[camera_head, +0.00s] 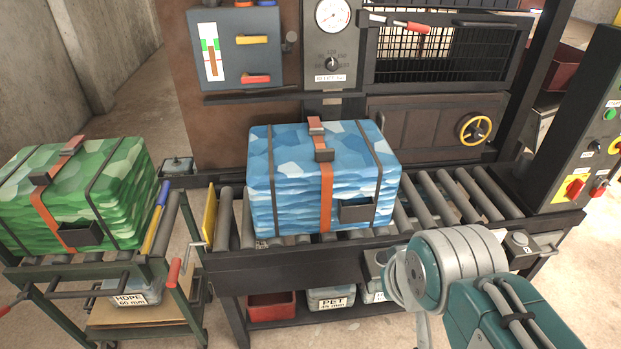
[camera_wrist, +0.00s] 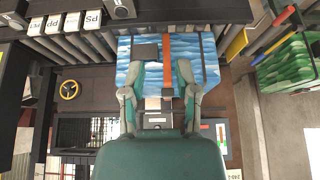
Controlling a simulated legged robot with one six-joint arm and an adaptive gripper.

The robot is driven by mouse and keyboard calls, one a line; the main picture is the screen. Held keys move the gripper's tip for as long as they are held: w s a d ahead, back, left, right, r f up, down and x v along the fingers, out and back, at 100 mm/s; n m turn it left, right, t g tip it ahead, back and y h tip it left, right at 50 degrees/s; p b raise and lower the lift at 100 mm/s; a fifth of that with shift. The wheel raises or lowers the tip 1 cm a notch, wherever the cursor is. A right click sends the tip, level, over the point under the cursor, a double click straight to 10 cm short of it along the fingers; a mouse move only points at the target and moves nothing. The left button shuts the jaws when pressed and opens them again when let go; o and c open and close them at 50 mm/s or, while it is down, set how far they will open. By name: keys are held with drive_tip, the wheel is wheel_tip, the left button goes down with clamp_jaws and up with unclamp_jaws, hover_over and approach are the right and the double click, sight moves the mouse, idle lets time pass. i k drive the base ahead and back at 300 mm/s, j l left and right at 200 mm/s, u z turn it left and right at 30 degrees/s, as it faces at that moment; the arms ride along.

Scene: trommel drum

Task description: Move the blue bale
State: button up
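The blue bale (camera_head: 283,187) is a camouflage-patterned block on the roller conveyor (camera_head: 480,194) in front of the press. It has two dark straps, one orange strap with a buckle on top, and a dark box on its front. In the wrist view, which looks upside down, the blue bale (camera_wrist: 208,58) shows beyond my gripper (camera_wrist: 159,85). The two fingers are spread apart with nothing seen held between them. Whether they touch the bale is hard to tell. In the head view my arm is at the lower right, in front of the conveyor, and the fingertips are not clearly seen.
A green bale (camera_head: 112,180) sits on a cart (camera_head: 70,268) at the left. A yellow plate (camera_head: 209,215) stands at the conveyor's left end. A control post (camera_head: 575,140) stands at the right. Bins (camera_head: 330,300) sit below. The rollers right of the blue bale are bare.

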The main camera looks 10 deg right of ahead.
sight(290, 193)
drive_tip(key=i+l, duration=0.2)
drive_tip(key=l, duration=0.2)
drive_tip(key=i+l, duration=0.2)
drive_tip(key=l, duration=0.2)
drive_tip(key=i+l, duration=0.2)
drive_tip(key=l, duration=0.2)
drive_tip(key=i+l, duration=0.2)
drive_tip(key=l, duration=0.2)
drive_tip(key=i+l, duration=0.2)
drive_tip(key=l, duration=0.15)
drive_tip(key=u, duration=0.05)
